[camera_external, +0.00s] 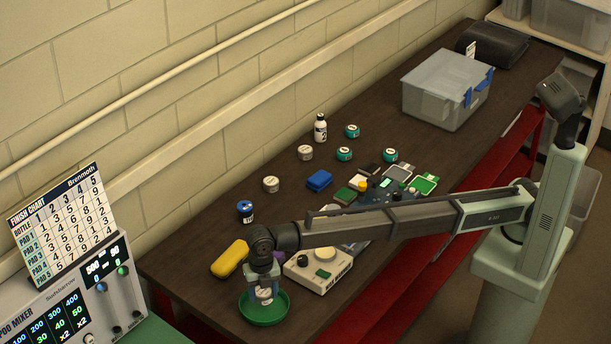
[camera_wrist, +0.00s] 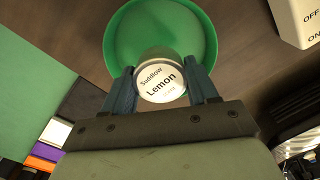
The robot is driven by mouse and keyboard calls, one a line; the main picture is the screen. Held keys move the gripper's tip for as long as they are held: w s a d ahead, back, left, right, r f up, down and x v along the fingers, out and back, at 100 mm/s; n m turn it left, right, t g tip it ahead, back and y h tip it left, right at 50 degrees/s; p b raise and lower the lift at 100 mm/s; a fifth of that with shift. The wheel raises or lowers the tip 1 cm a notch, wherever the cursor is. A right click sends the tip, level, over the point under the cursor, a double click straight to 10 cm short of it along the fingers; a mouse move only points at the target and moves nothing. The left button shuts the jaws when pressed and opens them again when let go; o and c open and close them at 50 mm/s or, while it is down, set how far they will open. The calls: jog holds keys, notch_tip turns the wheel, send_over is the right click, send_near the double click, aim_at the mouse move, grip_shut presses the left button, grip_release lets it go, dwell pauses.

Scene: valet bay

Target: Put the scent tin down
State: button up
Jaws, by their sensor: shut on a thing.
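My gripper (camera_external: 264,289) is shut on a small round scent tin (camera_external: 265,296) over a green round dish (camera_external: 250,313) at the near end of the dark bench. In the wrist view the tin (camera_wrist: 160,80) has a white lid reading "Suddlow Lemon" and sits between the two blue-grey fingers of my gripper (camera_wrist: 163,88). The green dish (camera_wrist: 125,35) lies beyond and below the tin in that view. I cannot tell whether the tin touches the dish.
A yellow case (camera_external: 230,258), a white box with knobs (camera_external: 318,268) and a blue-lidded tin (camera_external: 245,211) stand near the dish. Several tins, a bottle (camera_external: 320,128) and a blue block (camera_external: 319,180) are farther back.

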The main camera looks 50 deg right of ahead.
aim_at(264, 300)
jog(key=shift+f, duration=1.95)
jog(key=shift+f, duration=0.1)
jog(key=o, duration=1.1)
notch_tip(264, 300, up, 12)
jog(key=shift+r, duration=0.15)
